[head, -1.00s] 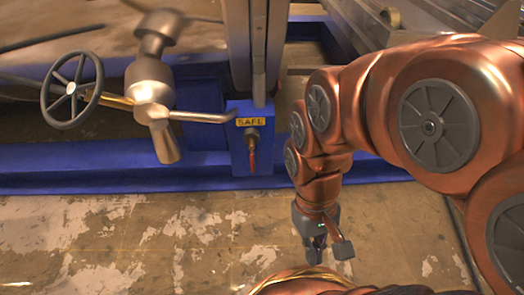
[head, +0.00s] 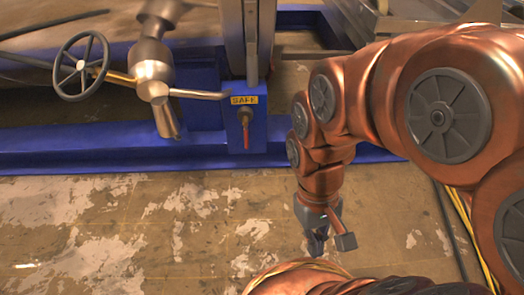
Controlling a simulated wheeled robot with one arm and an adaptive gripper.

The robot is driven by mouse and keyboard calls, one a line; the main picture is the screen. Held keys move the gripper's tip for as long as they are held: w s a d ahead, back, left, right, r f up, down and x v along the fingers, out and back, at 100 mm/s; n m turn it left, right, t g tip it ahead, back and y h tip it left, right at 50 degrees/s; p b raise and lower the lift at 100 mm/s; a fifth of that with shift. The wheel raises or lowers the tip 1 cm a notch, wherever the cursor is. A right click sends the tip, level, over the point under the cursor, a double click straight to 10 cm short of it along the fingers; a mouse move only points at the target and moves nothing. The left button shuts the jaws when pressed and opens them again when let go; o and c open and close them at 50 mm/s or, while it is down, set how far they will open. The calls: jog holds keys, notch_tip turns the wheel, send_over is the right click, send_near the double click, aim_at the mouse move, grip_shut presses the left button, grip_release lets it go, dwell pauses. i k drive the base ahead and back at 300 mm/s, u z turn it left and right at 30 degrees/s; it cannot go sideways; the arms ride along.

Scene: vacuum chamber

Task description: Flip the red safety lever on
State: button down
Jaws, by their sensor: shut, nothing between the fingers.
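The red safety lever (head: 246,136) hangs downward from a round fitting on the front of a blue box (head: 257,136), below a yellow label reading SAFE (head: 244,100). My gripper (head: 318,246) hangs to the right of the lever and lower in the picture, over the floor, apart from it. The fingers point down and look close together, with nothing visible between them. Nothing covers the lever.
A grey handwheel (head: 82,66) and a metal valve body (head: 152,72) stand left of the box, with a bent pipe reaching toward it. A blue beam (head: 90,150) runs along the floor. The worn floor (head: 130,220) in front is clear.

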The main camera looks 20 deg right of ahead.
aim_at(246, 139)
jog(key=k, duration=1)
jog(key=u, duration=0.35)
jog(key=i, duration=0.4)
jog(key=u, duration=0.85)
jog(key=i, duration=1.3)
jog(key=z, duration=1.05)
jog(key=i, duration=0.45)
jog(key=z, duration=0.45)
